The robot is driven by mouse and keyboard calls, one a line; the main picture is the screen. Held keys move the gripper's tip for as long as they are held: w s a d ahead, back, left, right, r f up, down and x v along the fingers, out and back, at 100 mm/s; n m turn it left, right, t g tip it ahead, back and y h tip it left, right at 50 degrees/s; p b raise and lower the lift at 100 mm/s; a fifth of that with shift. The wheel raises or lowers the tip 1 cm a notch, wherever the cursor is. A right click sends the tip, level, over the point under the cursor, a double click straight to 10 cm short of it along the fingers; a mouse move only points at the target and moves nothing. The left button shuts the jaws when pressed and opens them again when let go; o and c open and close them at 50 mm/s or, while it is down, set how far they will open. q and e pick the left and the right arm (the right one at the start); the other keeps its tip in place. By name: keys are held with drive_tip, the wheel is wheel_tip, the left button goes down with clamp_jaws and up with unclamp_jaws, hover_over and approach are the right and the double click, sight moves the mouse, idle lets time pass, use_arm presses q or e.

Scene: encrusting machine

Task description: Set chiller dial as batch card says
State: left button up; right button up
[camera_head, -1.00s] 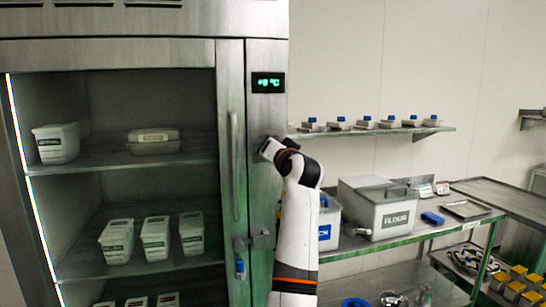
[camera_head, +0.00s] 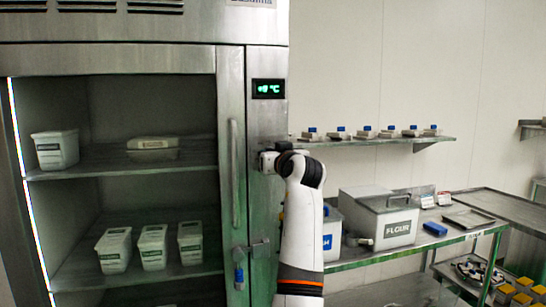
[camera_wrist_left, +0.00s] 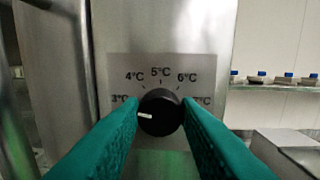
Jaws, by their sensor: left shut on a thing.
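The chiller dial (camera_wrist_left: 160,113) is a round black knob with a white mark, in front of a plate (camera_wrist_left: 200,68) marked 3°C to 7°C. In the head view my left gripper (camera_head: 266,161) is at the chiller's right front panel and hides the dial. The green display (camera_head: 268,89) ends in °C; its number is too blurred to read. My right gripper is not in view.
The chiller's door handle (camera_head: 235,172) and latch (camera_head: 258,247) are just left of my arm. A wall shelf (camera_head: 375,141) and a table with a FLOUR bin (camera_head: 388,222) stand to the right. Small cards (camera_head: 427,201) behind the bin are unreadable.

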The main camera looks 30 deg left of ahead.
use_arm(q)
drive_tip(key=shift+r, duration=0.4)
drive_tip(key=o, duration=0.7)
drive_tip(key=shift+o, duration=1.4)
drive_tip(key=shift+f, duration=0.15)
drive_tip(key=shift+a+f, duration=0.1)
drive_tip(key=shift+f, duration=0.05)
drive_tip(key=b+v, duration=0.3)
drive_tip(key=v, duration=0.9)
drive_tip(key=shift+w, duration=0.1)
